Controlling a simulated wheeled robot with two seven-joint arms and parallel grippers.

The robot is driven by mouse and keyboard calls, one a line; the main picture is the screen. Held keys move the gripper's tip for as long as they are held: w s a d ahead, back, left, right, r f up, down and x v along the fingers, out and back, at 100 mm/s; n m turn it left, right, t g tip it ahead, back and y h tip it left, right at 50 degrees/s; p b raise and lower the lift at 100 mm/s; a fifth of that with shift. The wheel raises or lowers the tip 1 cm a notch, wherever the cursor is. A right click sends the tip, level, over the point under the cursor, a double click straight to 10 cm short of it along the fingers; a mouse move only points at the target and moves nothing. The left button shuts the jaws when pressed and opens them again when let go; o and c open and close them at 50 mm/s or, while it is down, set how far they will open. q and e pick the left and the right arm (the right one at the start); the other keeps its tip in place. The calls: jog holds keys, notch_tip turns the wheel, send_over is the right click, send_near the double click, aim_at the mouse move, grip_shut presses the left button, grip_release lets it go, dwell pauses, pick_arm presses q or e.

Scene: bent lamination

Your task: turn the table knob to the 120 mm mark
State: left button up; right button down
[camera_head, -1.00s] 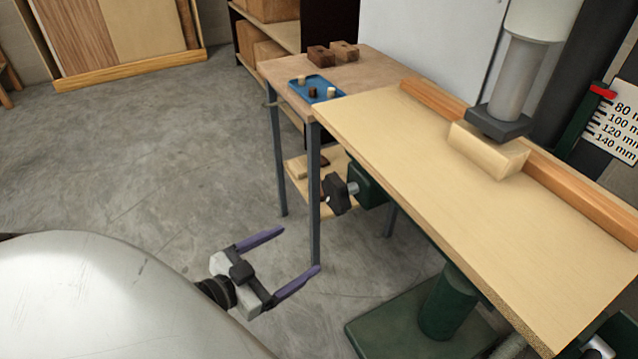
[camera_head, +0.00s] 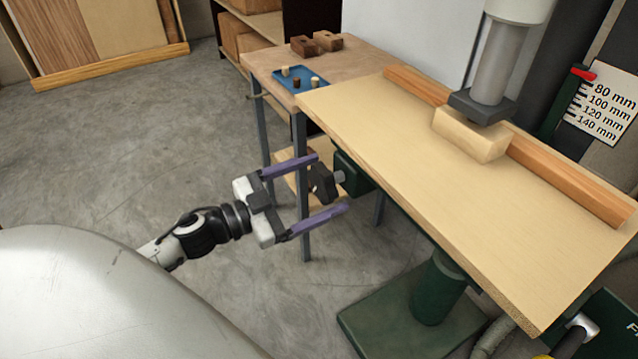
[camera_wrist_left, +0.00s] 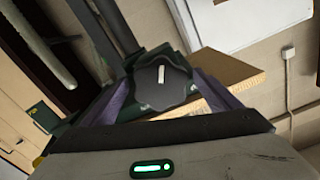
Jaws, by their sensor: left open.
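The dark table knob (camera_head: 322,184) sits on a short shaft on the green housing under the table's left edge. My left gripper (camera_head: 332,182) is open, its two purple fingers on either side of the knob, with gaps visible. In the left wrist view the lobed knob (camera_wrist_left: 160,92) faces the camera with a pale mark, upright and slightly tilted, between the fingers. The scale (camera_head: 603,103) at the right reads 80 to 140 mm; its red pointer (camera_head: 583,73) is at the top, near the 80 mm end. My right gripper is not in view.
The wooden machine table (camera_head: 430,170) overhangs the knob and carries a pale block (camera_head: 470,136) under the press ram against a wooden fence. A side bench (camera_head: 350,72) with a blue tray (camera_head: 300,89) stands behind. Its metal leg (camera_head: 301,190) is near the fingers. Floor at left is clear.

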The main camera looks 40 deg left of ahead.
pick_arm(q)
jog(key=shift+w+d, duration=0.1)
jog(key=shift+w, duration=0.15)
jog(key=c, duration=1)
jog(key=shift+m, duration=0.3)
